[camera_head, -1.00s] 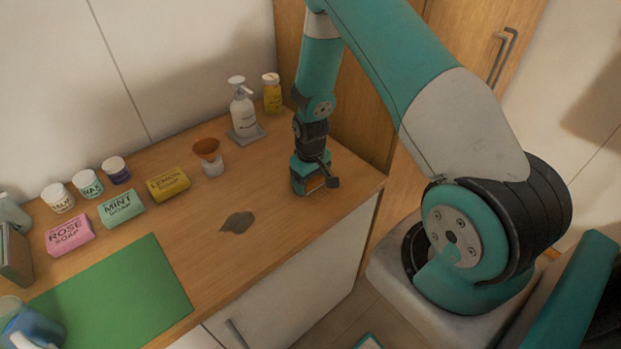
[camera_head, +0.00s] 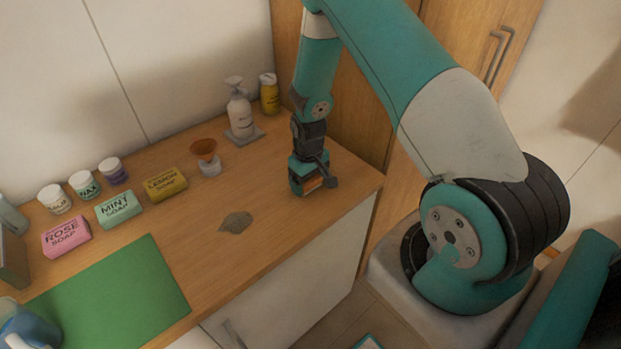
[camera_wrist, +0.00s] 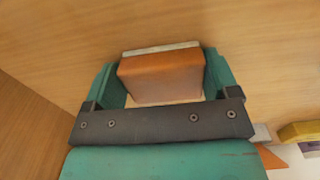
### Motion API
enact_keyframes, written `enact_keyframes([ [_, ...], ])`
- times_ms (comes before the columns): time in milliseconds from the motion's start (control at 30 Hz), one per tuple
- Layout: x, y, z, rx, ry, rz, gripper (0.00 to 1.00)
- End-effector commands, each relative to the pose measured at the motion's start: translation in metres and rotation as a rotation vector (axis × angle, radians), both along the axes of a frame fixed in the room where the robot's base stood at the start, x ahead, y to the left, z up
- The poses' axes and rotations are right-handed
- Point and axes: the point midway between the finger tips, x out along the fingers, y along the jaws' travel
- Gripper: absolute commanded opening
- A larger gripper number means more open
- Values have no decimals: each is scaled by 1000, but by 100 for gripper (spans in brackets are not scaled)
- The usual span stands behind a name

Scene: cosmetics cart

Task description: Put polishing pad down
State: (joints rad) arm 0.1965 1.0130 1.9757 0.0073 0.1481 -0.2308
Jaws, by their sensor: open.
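The polishing pad (camera_wrist: 161,77) is an orange-brown block with a pale grey layer along its far edge. It sits between the two teal fingers of my gripper (camera_wrist: 163,80) in the wrist view. In the head view my gripper (camera_head: 309,188) is low at the right end of the wooden counter (camera_head: 270,225), pointing down, and an orange bit of the pad (camera_head: 312,184) shows at its tip. The jaws are open around the pad. Whether the pad touches the counter is hard to tell.
A pump bottle (camera_head: 240,110), a yellow bottle (camera_head: 269,94) and a cup with an orange funnel-like top (camera_head: 207,157) stand behind. Soap boxes (camera_head: 119,208) and a green mat (camera_head: 115,295) lie left. A wooden panel rises close behind my gripper.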

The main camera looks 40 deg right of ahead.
Motion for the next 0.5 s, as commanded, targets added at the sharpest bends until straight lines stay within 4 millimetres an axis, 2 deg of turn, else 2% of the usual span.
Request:
enact_keyframes([
  [33,-4,7,-7,16,9,8,99],
  [233,-2,5,8,14,6,6,99],
  [500,-1,1,65,9,-1,0,99],
])
